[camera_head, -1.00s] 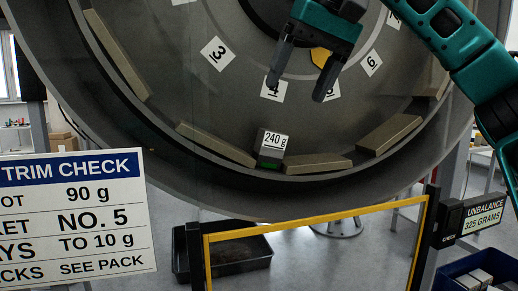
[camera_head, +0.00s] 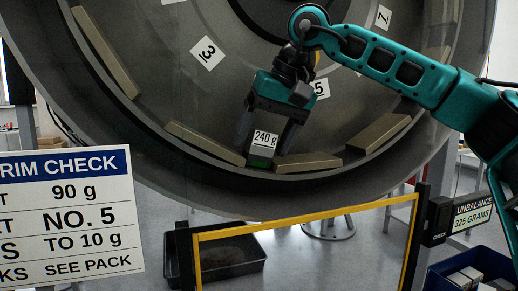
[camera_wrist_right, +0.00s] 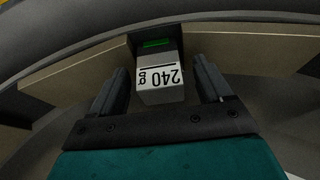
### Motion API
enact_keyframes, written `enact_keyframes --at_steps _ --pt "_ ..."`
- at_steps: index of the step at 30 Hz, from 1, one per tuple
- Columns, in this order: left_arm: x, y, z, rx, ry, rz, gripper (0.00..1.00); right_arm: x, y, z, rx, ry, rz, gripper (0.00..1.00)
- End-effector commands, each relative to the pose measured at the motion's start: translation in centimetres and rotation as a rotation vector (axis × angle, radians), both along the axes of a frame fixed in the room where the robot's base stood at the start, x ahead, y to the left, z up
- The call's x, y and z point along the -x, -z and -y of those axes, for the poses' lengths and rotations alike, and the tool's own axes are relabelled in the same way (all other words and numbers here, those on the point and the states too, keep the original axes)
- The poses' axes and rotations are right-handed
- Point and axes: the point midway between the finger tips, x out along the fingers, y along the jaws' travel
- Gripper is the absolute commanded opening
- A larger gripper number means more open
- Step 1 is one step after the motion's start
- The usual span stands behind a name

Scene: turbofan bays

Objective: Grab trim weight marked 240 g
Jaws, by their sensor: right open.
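The trim weight marked 240 g (camera_head: 264,146) is a small grey block with a white label and a green strip. It sits at the bottom of the turbofan's inner rim, between two tan blocks. In the right wrist view the weight (camera_wrist_right: 158,82) shows its label upside down. My right gripper (camera_head: 267,140) is open, with one finger on each side of the weight. In the wrist view the fingers (camera_wrist_right: 162,92) flank the label end with visible gaps, and the green end lies beyond the fingertips. My left gripper is not in view.
Tan blocks (camera_head: 307,162) line the rim (camera_head: 200,190) on both sides of the weight. A yellow-framed barrier (camera_head: 305,219) stands in front below. An unbalance display (camera_head: 472,215) reads 325 grams. A trim check sign (camera_head: 65,215) fills the lower left.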

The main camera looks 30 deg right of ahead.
Motion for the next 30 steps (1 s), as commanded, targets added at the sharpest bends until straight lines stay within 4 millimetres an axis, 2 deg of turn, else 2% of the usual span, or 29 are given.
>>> enact_keyframes --at_steps 4,24,30 --pt "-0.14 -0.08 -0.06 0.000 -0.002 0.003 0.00 0.01 -0.02 0.01 0.000 0.000 0.000 0.77" --pt "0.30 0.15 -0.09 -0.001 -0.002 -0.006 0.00 0.01 -0.12 0.00 -0.001 0.000 0.001 0.14" --pt "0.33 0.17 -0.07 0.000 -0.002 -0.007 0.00 0.02 -0.13 -0.01 -0.001 0.000 0.001 0.14"
